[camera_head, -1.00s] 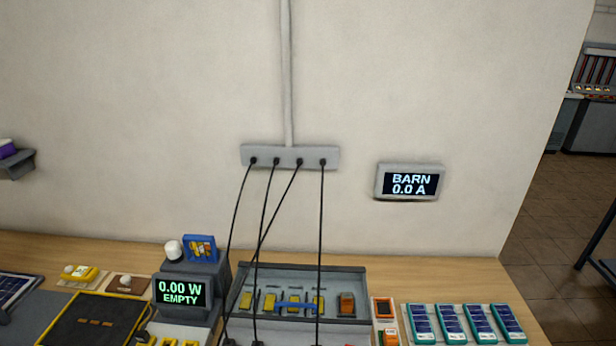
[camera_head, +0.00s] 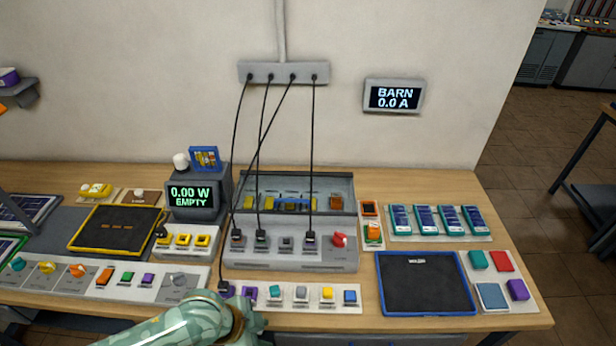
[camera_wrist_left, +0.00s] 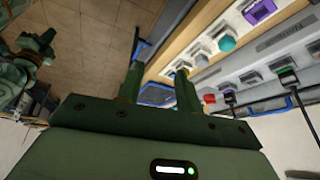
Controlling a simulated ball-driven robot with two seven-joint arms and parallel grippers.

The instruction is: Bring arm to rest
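My left arm (camera_head: 195,325) reaches in from the bottom left of the head view, low at the front edge of the bench. Its gripper is not clearly visible there; only a pale green wrist part shows. In the left wrist view my left gripper (camera_wrist_left: 160,72) has its two dark green fingers apart, with nothing held between them. Floor tiles and the bench edge show beyond the fingertips.
The wooden bench (camera_head: 515,320) carries a switch panel with black cables (camera_head: 290,257), a display reading EMPTY (camera_head: 192,196), a row of coloured knobs (camera_head: 302,294) close to my left arm, and a blue-framed dark tray (camera_head: 425,283). Open tiled floor (camera_head: 545,190) lies right.

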